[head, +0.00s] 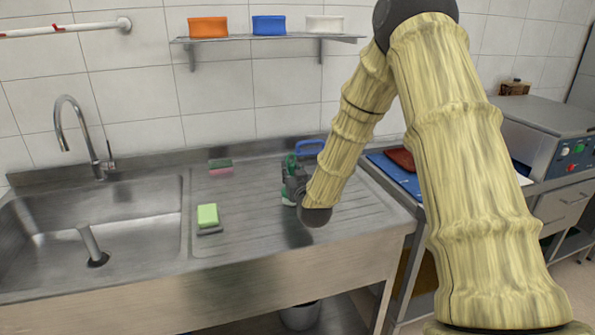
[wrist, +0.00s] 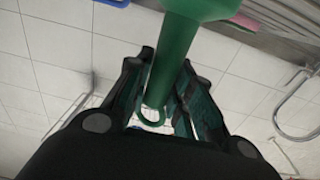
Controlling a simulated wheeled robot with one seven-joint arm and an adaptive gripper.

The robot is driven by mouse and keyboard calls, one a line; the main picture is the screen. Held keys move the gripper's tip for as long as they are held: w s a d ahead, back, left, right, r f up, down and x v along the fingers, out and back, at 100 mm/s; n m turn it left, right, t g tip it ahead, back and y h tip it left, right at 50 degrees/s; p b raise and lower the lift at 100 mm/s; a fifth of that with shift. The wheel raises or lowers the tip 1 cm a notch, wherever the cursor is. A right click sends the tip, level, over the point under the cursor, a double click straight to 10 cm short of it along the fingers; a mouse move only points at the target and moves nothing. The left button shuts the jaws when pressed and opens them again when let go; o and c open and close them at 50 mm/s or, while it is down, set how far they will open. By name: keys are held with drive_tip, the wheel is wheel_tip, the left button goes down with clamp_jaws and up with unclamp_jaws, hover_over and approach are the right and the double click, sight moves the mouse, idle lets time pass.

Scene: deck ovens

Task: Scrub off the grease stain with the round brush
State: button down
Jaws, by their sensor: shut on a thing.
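My gripper (head: 292,180) is low over the ribbed steel drainboard (head: 250,190), right of the sink. It is shut on a green handle, which I take to be the round brush (head: 290,160). In the wrist view the green handle (wrist: 178,50) runs between the fingers (wrist: 165,80) and ends in a small loop. The brush head is mostly hidden by my gripper, and I cannot tell whether it touches the board. A dark patch (head: 293,232) shows on the board in front of my arm; I cannot tell stain from shadow or reflection.
A yellow-green sponge (head: 207,215) and a green-and-pink pad (head: 220,165) lie left of my gripper. A blue-handled item (head: 309,147) is close behind it. The sink basin (head: 90,240) and tap (head: 85,135) are at left. A wall shelf (head: 270,38) holds three tubs.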

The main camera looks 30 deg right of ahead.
sight(288, 156)
drive_tip(key=shift+w+a, duration=0.15)
drive_tip(key=shift+a, duration=0.25)
wheel_tip(288, 156, up, 4)
drive_tip(key=shift+a+f+p, duration=0.1)
drive_tip(key=shift+a+p, duration=0.05)
drive_tip(key=shift+p, duration=0.65)
drive_tip(key=shift+r+p, duration=0.4)
drive_tip(key=shift+r, duration=0.25)
drive_tip(key=shift+r+p, duration=0.65)
drive_tip(key=shift+r, duration=0.8)
drive_tip(key=shift+r, duration=0.1)
